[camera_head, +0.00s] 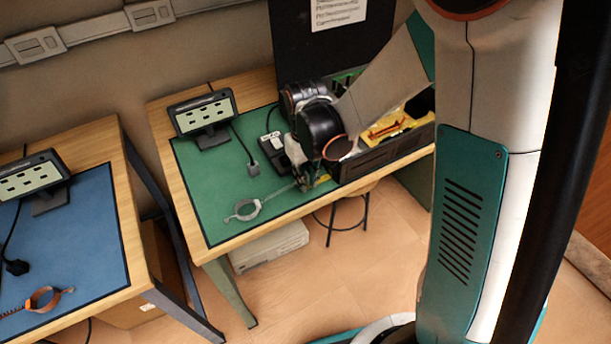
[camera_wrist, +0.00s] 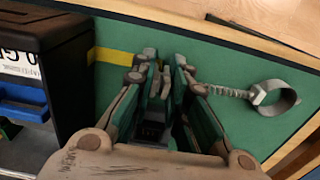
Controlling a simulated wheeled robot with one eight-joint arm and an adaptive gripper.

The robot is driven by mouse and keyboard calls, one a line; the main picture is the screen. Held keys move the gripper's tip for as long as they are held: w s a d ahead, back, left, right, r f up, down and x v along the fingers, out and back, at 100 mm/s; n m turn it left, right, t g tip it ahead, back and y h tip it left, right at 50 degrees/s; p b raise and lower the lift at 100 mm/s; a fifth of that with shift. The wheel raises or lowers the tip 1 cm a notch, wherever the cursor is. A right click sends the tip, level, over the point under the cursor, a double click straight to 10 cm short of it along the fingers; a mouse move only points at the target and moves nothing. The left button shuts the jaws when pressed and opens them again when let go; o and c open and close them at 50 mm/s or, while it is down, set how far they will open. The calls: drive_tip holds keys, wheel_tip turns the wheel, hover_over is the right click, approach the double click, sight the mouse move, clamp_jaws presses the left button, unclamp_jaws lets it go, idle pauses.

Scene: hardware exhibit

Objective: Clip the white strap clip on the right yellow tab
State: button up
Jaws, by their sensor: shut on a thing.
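My gripper (camera_head: 308,182) is low over the front edge of the green mat, beside a black box. In the wrist view its fingers (camera_wrist: 165,66) are close together, shut on the strap clip, which they mostly hide. The strap's grey cord (camera_wrist: 228,92) runs from the fingers to its round wristband (camera_wrist: 275,98). The wristband (camera_head: 245,209) lies on the mat to the left of my gripper in the head view. A yellow tab (camera_wrist: 115,56) extends from the black box towards the fingers; a bit of it (camera_head: 322,179) shows beside them. I cannot tell whether clip and tab touch.
The black box (camera_head: 385,153) with yellow contents stands right of my gripper. A monitor (camera_head: 203,115) and a black device (camera_head: 273,146) stand behind on the mat (camera_head: 205,178). A second table with a blue mat (camera_head: 75,238) is at left.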

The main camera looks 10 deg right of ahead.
drive_tip(key=shift+f+b, duration=0.45)
drive_tip(key=shift+f, duration=0.15)
idle(0.3)
drive_tip(key=o, duration=0.8)
drive_tip(key=o, duration=0.3)
drive_tip(key=shift+r+p, duration=0.5)
drive_tip(key=shift+r, duration=0.25)
idle(0.6)
drive_tip(key=shift+r+p, duration=2)
drive_tip(key=shift+r, duration=0.9)
